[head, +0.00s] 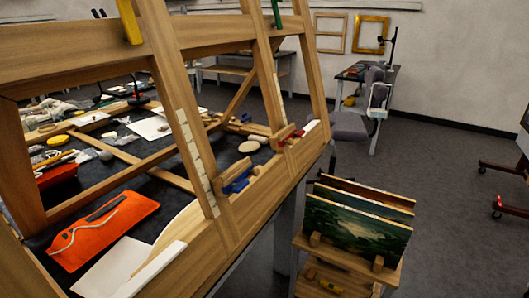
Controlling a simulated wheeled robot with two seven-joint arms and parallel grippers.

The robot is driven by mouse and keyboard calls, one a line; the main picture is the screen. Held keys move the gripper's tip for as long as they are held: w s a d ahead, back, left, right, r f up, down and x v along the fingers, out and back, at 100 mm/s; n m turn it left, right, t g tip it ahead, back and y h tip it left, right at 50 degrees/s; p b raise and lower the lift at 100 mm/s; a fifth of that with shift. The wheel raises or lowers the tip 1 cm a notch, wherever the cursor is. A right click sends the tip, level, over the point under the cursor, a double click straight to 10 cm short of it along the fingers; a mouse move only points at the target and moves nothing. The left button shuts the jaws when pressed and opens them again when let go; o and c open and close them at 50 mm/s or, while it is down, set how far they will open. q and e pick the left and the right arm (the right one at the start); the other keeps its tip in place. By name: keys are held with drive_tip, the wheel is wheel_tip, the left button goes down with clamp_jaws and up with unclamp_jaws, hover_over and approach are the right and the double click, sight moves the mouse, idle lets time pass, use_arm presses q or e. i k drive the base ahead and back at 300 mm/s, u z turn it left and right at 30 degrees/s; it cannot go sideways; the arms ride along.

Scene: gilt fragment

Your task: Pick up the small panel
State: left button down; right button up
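Several painted panels stand close together, upright and slightly leaning, in a small wooden rack (388,275) at the lower right of the head view. The front panel (350,232) shows a dark green landscape. The panels behind it show only their upper strips, one of them with a reddish-brown top edge (365,188). I cannot tell which one is the small panel. Neither of my grippers is in view.
On the table lie an orange pouch (105,230), a white sheet (112,268) and several small tools. The grey floor (440,180) right of the rack is clear.

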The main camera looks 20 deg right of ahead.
sight(359, 233)
drive_tip(key=z, duration=1.4)
drive_tip(key=k, duration=1.65)
drive_tip(key=z, duration=1)
drive_tip(key=i, duration=4.35)
drive_tip(key=u, duration=1.35)
